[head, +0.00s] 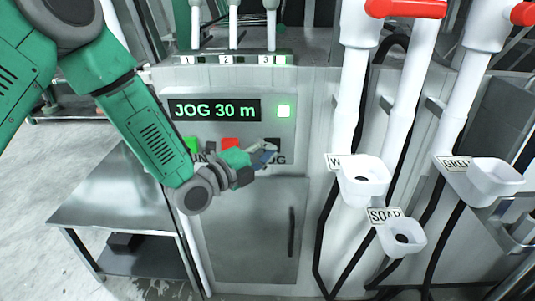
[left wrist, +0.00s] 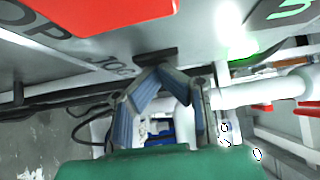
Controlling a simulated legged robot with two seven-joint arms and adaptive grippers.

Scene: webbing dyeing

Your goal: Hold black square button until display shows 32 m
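The display (head: 213,110) on the metal cabinet reads "JOG 30 m" in green. The black square button (head: 272,144) is at the right end of the button row, above the partly covered JOG label. It also shows in the left wrist view (left wrist: 155,55), just past my fingertips. My left gripper (head: 268,154) is at this button, its fingertips (left wrist: 163,70) drawn together with nothing between them. The tips overlap the button's lower edge and seem to touch it; how far it is pressed cannot be told. My right gripper is in neither view.
A green button (head: 191,145) and a red button (head: 230,143) sit left of the black one. White pipes and funnel cups (head: 364,180) stand at the right. A metal table (head: 115,205) stands at the left.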

